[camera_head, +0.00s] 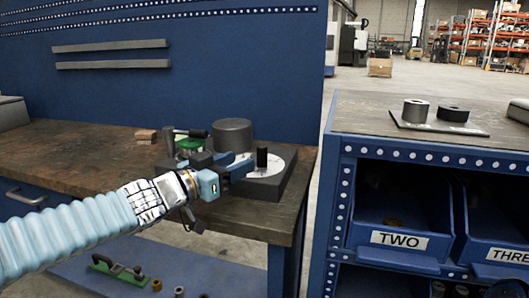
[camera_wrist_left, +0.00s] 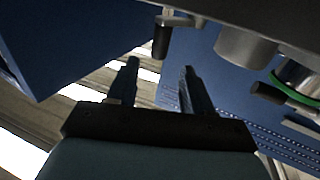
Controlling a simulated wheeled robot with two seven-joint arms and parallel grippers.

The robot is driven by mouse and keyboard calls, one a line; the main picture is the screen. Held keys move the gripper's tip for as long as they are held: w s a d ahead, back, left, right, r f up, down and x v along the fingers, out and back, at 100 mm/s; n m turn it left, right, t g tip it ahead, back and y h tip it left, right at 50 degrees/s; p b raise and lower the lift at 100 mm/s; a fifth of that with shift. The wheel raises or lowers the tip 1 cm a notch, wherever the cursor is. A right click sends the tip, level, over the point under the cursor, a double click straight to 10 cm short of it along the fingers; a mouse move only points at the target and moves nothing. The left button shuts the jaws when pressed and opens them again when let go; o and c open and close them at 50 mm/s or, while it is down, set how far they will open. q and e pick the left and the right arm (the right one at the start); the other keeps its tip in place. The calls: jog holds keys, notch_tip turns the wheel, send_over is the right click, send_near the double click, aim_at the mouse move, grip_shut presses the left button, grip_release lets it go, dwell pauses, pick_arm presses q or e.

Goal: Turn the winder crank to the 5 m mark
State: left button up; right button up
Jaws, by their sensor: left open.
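The winder sits on the right end of the wooden bench, with a dark base plate (camera_head: 283,178) and a white dial (camera_head: 270,168) on it. A black upright crank handle (camera_head: 262,158) stands at the dial; it also shows in the left wrist view (camera_wrist_left: 162,40). The dial's marks are too small to read. A grey drum (camera_head: 233,134) stands behind, also in the left wrist view (camera_wrist_left: 245,46). My left gripper (camera_head: 245,168) is open, its fingers pointing toward the handle and apart from it in the left wrist view (camera_wrist_left: 158,78). My right gripper is out of view.
A green reel-like part (camera_head: 190,146) with a dark-handled tool (camera_head: 192,133) is left of the drum. A reddish block (camera_head: 146,136) lies farther left. A blue bin rack (camera_head: 420,150) stands right across a gap.

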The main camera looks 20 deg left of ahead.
aim_at(258, 154)
pick_arm(q)
jog(key=b+x, duration=0.1)
jog(key=x, duration=0.8)
jog(key=shift+d, duration=0.1)
jog(key=shift+c, duration=0.3)
jog(key=shift+f, duration=0.1)
grip_shut()
